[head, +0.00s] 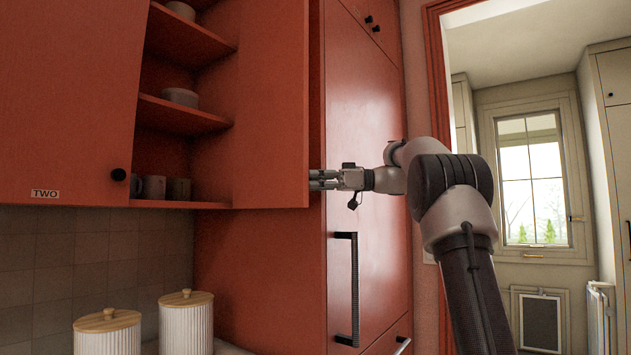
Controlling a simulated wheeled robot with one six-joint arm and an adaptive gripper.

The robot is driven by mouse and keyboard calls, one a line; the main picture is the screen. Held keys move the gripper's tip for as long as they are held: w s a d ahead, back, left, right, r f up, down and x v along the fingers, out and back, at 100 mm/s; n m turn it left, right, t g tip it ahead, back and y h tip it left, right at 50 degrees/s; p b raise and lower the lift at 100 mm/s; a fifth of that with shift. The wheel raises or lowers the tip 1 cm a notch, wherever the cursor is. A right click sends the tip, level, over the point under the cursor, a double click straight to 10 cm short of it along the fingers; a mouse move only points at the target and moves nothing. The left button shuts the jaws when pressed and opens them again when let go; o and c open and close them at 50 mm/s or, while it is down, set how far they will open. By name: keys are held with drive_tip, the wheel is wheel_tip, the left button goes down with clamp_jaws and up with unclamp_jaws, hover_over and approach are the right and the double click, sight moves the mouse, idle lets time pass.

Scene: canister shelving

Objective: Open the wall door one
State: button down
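An orange-red wall door (271,105) stands swung open to the right of the open shelves, with its inner side facing me. No label shows on it; I take it to be door one. My gripper (316,180) is at the right free edge of this door, low down. The finger ends meet or pass behind the edge, so their tips and any knob on the outer face are hidden. I cannot tell whether the fingers are open or shut, or whether they touch the door.
Wall door TWO (66,95) is closed on the left, with a black knob (118,174). Bowls and mugs (154,187) stand on the shelves. Two lidded white canisters (186,322) stand below. A tall cabinet (370,130) with a long black handle (354,290) is behind my gripper.

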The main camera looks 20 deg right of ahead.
drive_tip(key=shift+w+a+r, duration=0.15)
drive_tip(key=shift+w+r, duration=0.05)
drive_tip(key=shift+w, duration=0.15)
drive_tip(key=c, duration=1.2)
unclamp_jaws()
drive_tip(key=shift+a, duration=0.15)
drive_tip(key=shift+o, duration=0.2)
drive_tip(key=shift+a, duration=0.1)
drive_tip(key=v, duration=0.8)
drive_tip(key=shift+f, duration=0.15)
drive_tip(key=shift+s, duration=0.1)
